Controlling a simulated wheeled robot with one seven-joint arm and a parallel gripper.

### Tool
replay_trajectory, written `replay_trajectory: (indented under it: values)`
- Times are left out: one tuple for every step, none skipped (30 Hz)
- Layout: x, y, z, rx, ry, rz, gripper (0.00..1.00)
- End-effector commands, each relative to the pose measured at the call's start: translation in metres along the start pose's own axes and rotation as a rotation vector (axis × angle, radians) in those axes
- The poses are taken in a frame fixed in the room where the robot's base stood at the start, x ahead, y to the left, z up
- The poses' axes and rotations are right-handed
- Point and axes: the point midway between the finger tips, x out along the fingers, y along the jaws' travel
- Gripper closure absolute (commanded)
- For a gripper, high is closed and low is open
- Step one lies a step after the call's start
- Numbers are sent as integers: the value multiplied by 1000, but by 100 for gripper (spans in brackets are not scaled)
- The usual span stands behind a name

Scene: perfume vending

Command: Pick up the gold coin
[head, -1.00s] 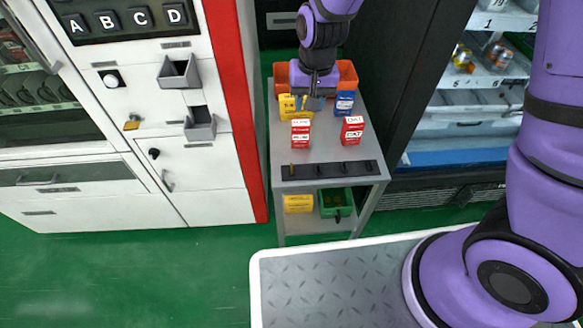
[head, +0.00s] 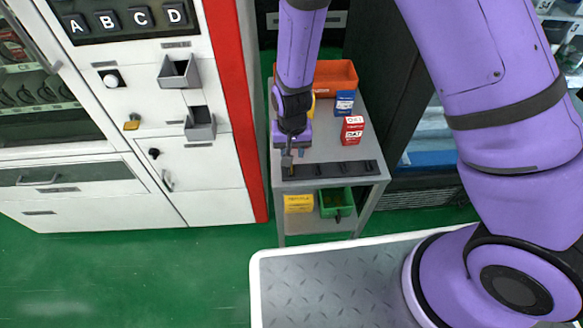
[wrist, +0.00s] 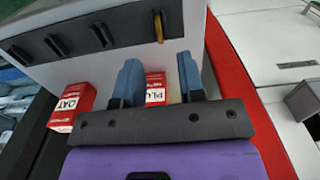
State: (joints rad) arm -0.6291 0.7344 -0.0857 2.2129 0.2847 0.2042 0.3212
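The gold coin (wrist: 158,27) stands on edge in the end slot of a black strip (wrist: 80,38) in the wrist view. In the head view the strip (head: 335,169) lies along the front of the grey table, and my gripper largely hides the coin at its left end. My gripper (wrist: 159,60) is open and empty, its two blue-grey fingers apart. The coin is just beyond the fingertips, roughly in line with the gap between them. In the head view my gripper (head: 288,160) is over the strip's left end.
A red box (wrist: 72,103) and another red box (wrist: 155,88) stand behind the strip. A blue box (head: 344,103) and an orange bin (head: 335,72) are at the back. The vending machine's red side panel (head: 235,95) is close on the left.

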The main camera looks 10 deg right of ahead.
Motion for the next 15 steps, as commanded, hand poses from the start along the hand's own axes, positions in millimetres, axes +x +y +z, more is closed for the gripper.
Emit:
replay_trajectory:
  values:
    - [3,0,0,0,-1,0,64]
    - [5,0,1,0,-1,0,64]
    - [8,0,2,0,-2,1,64]
    - [12,0,3,0,-2,1,64]
    - [16,0,4,0,-3,1,64]
    - [22,-1,5,0,-3,1,64]
    - [26,-1,6,0,-3,1,64]
    - [31,-1,6,0,-3,1,64]
    - [36,-1,7,0,-3,1,64]
    - [39,-1,6,0,-2,1,64]
    - [42,-1,6,0,-2,1,64]
    - [46,-2,6,-1,-1,0,64]
    - [48,-2,6,-1,-1,0,64]
    - [50,-2,6,-1,-1,0,64]
    - [51,-2,7,-1,-2,0,64]
